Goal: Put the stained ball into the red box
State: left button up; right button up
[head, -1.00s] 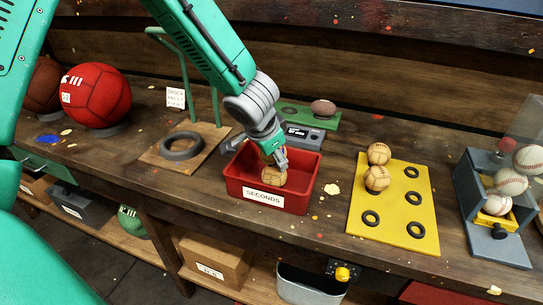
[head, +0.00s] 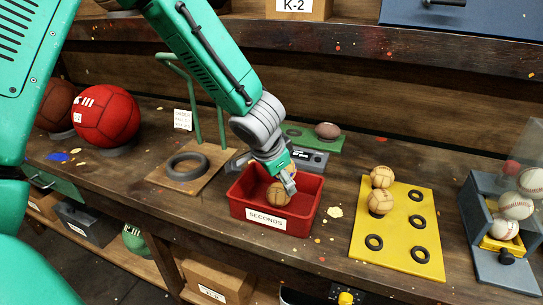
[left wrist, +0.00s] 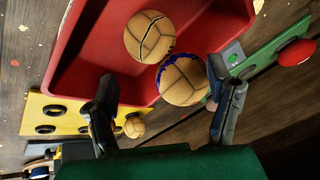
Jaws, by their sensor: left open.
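My left gripper (head: 288,186) is open over the box. Its fingers (left wrist: 165,108) are spread at either side of the stained ball. My right gripper is out of view.
A yellow board (head: 395,240) with black rings holds two tan balls to the right. A grey rack (head: 484,232) of baseballs stands beyond. A green board (head: 310,137) with a brown ball is behind the box. A big red ball (head: 106,115) sits left.

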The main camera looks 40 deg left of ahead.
pick_arm(q)
jog(key=a+p+v, duration=0.1)
jog(key=p+v, duration=0.1)
jog(key=v, duration=0.9)
jog(key=shift+d, duration=0.2)
jog(key=s+d+f+n+g+h+b, duration=0.1)
jog(key=s+d+f+g, duration=0.1)
jog(key=s+f, duration=0.35)
jog(key=s+d+f+g+h+b, duration=0.1)
jog(key=s+d+f, duration=0.2)
jog(key=f, duration=0.6)
jog(key=s+d+f+n+g+h, duration=0.1)
jog(key=s+d+f+g+h, duration=0.1)
jog(key=s+f, duration=0.45)
jog(key=s+a+f+n+y+b, duration=0.1)
jog(key=s+a+f, duration=0.1)
jog(key=s+f, duration=0.3)
jog(key=s+a+f+y+b, duration=0.1)
jog(key=s+f, duration=0.4)
jog(key=f, duration=0.5)
jog(key=shift+a+n+y, duration=0.4)
jog(key=shift+a+y, duration=0.1)
jog(key=shift+a, duration=0.05)
